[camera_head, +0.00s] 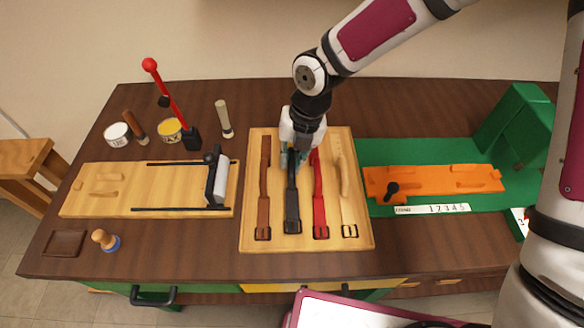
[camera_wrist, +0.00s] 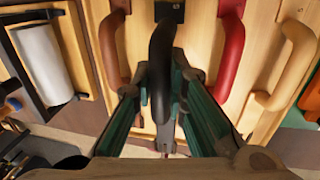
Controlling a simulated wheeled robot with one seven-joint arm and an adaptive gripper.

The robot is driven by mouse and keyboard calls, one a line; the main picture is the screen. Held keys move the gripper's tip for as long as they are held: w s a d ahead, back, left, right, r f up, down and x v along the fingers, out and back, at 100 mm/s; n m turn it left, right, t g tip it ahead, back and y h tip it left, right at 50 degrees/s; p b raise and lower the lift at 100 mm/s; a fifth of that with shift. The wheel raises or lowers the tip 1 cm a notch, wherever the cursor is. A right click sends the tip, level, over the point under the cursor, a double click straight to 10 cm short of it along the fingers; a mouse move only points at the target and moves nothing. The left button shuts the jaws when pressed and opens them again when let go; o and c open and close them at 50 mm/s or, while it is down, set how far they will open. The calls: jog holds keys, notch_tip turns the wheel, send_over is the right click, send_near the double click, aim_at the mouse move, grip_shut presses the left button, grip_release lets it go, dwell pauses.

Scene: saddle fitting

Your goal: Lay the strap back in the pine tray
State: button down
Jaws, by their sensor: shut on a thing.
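The pine tray (camera_head: 307,241) lies flat in the middle of the workbench. Several straps lie side by side on it: a brown strap (camera_head: 264,190), a black strap (camera_head: 292,210), a red strap (camera_head: 319,200) and a tan strap (camera_head: 346,195). My gripper (camera_head: 293,160) is over the far half of the tray, shut on the black strap. In the wrist view the black strap (camera_wrist: 161,70) stands between the green fingers of my gripper (camera_wrist: 160,105), with the brown strap (camera_wrist: 112,50) and red strap (camera_wrist: 229,55) on either side. I cannot tell whether the black strap touches the tray.
Left of the tray is a wooden board (camera_head: 110,195) with a roller (camera_head: 218,180). A lever with a red knob (camera_head: 150,65) rises behind it. Right is a green mat (camera_head: 395,155) with an orange board (camera_head: 435,182) and a green block (camera_head: 515,125). A small brown dish (camera_head: 65,243) sits front left.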

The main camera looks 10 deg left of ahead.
aim_at(291, 170)
jog(key=shift+f, duration=1.95)
jog(key=shift+f, duration=0.1)
jog(key=c, duration=1.6)
grip_release()
jog(key=shift+s, duration=0.1)
notch_tip(291, 170, up, 12)
jog(key=d, duration=0.2)
jog(key=shift+w+d+p, duration=0.2)
jog(key=shift+w+p, duration=0.1)
jog(key=shift+p, duration=0.05)
